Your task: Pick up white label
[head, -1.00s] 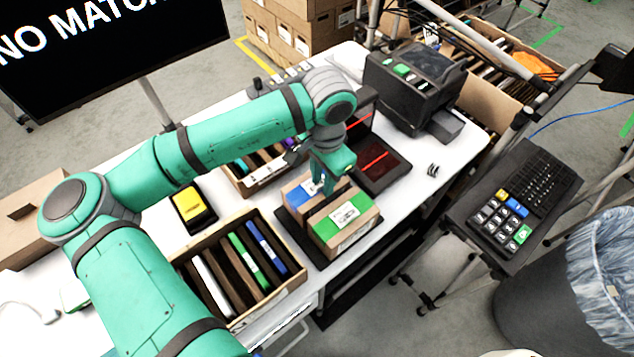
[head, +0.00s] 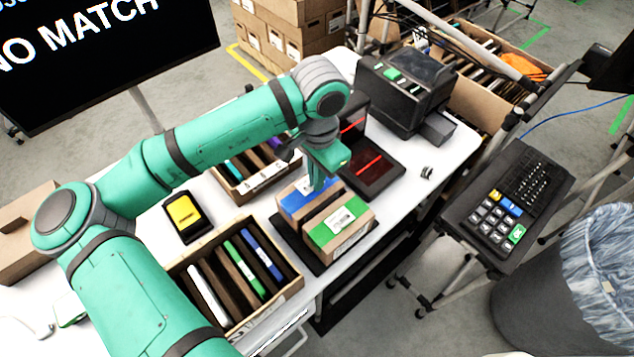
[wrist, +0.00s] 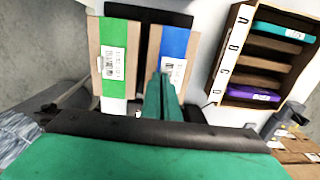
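A white label with print (wrist: 172,70) lies on the blue band of a brown carton (head: 297,197). A second white label (head: 341,219) lies on the green band of the neighbouring carton (head: 355,238); it also shows in the wrist view (wrist: 114,62). My gripper (head: 318,187) points down at the blue-banded carton, close to its top. In the wrist view my fingertips (wrist: 162,76) look close together, beside the blue band's label, partly covering it. I see nothing held between them. Whether they touch the carton is hidden.
The cartons sit on a black tray (head: 302,250). An open box (head: 290,291) with upright white, green and blue items stands at front left, another box (head: 236,196) behind. A black scanner with red lines (head: 372,168) lies right of the gripper. A yellow-topped device (head: 184,211) is at left.

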